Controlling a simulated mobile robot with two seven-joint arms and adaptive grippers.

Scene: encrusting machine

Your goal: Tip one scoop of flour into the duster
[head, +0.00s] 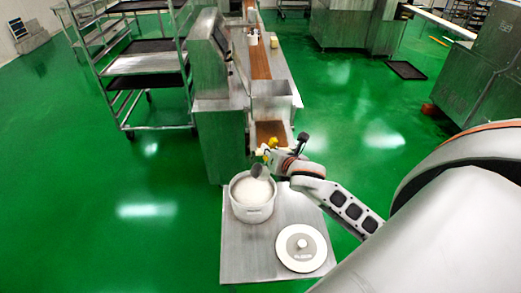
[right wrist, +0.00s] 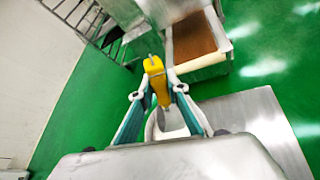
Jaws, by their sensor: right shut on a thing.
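My right gripper (head: 272,153) is shut on the yellow handle of a scoop (head: 258,170). The yellow handle (right wrist: 156,80) also shows between the fingers (right wrist: 158,93) in the right wrist view. The scoop's grey metal bowl hangs over the white pot of flour (head: 252,213); whether it touches the flour or holds any, I cannot tell. A steel hopper (head: 274,104) at the near end of the conveyor machine may be the duster. My left gripper is not in view.
A tall rack (head: 145,64) stands at left. Green floor is clear at left.

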